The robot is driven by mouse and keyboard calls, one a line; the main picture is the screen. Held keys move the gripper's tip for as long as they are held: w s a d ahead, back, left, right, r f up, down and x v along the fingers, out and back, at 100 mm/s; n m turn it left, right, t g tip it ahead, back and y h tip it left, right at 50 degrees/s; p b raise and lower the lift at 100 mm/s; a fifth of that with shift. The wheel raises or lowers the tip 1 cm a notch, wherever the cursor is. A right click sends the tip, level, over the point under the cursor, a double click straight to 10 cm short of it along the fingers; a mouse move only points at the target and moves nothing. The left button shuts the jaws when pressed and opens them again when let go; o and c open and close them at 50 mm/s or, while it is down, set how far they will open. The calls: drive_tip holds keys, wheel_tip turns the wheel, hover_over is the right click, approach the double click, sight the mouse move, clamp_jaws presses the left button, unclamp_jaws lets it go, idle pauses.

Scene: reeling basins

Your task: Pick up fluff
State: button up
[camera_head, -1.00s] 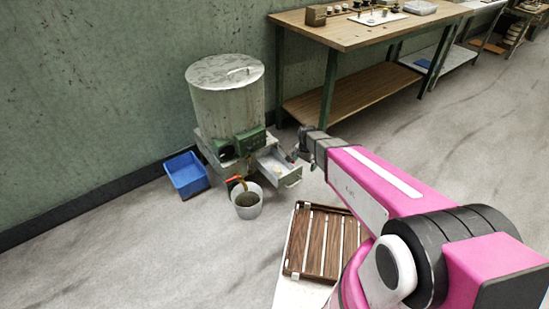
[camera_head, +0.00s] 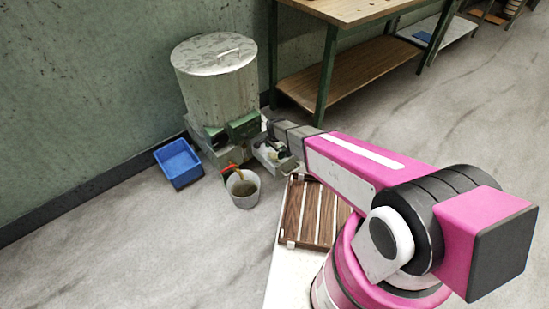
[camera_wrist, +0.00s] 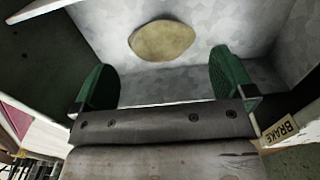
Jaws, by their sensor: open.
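The fluff looks like a pale tan, oval lump (camera_wrist: 162,41) in the wrist view, on a grey mottled metal surface. My gripper (camera_wrist: 165,85) is open, with its two green-padded fingers spread to either side and nothing between them. The lump is beyond the fingertips, roughly centred between them and apart from both. In the head view my gripper (camera_head: 272,150) is at the open metal drawer (camera_head: 284,166) of the grey drum machine. The fluff is hard to make out there, partly hidden by the gripper.
The grey drum machine (camera_head: 218,90) stands against the wall. A brown slatted rack (camera_head: 315,212) lies in front. A "BRAKE" label (camera_wrist: 280,132) is at lower right.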

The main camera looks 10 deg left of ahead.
sight(275, 155)
wheel_tip(275, 155, down, 5)
drive_tip(key=shift+s+a+f, duration=0.1)
drive_tip(key=c, duration=0.8)
drive_tip(key=shift+r, duration=0.2)
